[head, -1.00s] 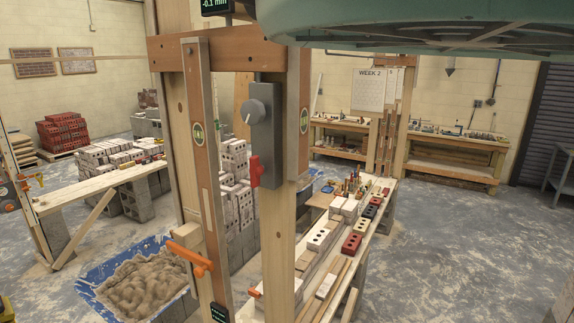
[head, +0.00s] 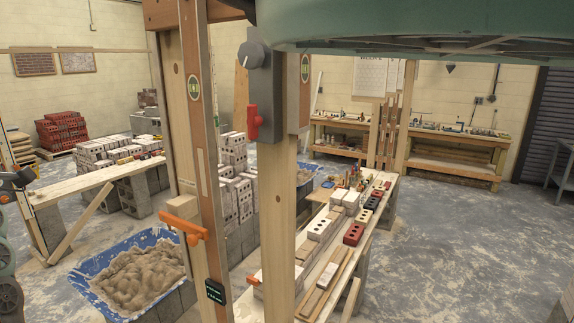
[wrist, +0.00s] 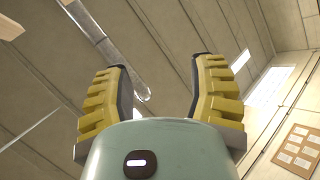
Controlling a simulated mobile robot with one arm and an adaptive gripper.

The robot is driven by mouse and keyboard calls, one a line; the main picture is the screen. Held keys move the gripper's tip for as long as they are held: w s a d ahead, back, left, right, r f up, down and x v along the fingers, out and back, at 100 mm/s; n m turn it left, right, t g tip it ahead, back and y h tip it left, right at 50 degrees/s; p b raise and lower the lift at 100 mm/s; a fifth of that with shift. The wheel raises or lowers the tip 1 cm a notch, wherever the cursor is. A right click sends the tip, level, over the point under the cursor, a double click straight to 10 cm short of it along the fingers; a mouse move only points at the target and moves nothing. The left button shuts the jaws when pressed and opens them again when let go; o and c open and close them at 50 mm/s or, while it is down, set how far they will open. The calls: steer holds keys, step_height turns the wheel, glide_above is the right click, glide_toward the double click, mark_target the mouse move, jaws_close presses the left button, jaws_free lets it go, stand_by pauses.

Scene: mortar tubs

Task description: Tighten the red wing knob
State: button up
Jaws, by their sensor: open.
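A red winged knob (head: 252,122) sits on the lower part of a dark grey box (head: 264,100) on a wooden post, in the head view. Its wing stands about upright. A round grey dial (head: 251,55) is above it on the same box. My gripper (wrist: 158,65) shows in the wrist view with two yellow-and-black fingers spread wide and nothing between them. It points at the ceiling and upper wall, and the knob is not in that view. In the head view I cannot make out the fingers.
A blue mortar tub (head: 92,275) is at lower left. A plank bench (head: 95,186) stands behind it. A plank with bricks (head: 385,205) runs right of the post. The floor at right is clear.

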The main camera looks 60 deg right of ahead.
steer(key=s+d+r+m+g+h+b, duration=0.1)
steer(key=s+d+m+g+h+b, duration=0.15)
steer(key=d+m+g+h, duration=0.65)
steer(key=m+g+b, duration=0.5)
steer(key=m+g, duration=0.7)
steer(key=g, duration=0.4)
glide_toward(249, 123)
steer(key=d+p, duration=0.9)
steer(key=shift+w+d+r+p, duration=0.1)
steer(key=shift+w+d+p, duration=0.1)
steer(key=shift+w+p, duration=0.1)
steer(key=shift+d+p, duration=0.45)
steer(key=shift+d, duration=0.35)
steer(key=shift+c, duration=0.3)
steer(key=shift+w, duration=0.1)
jaws_close()
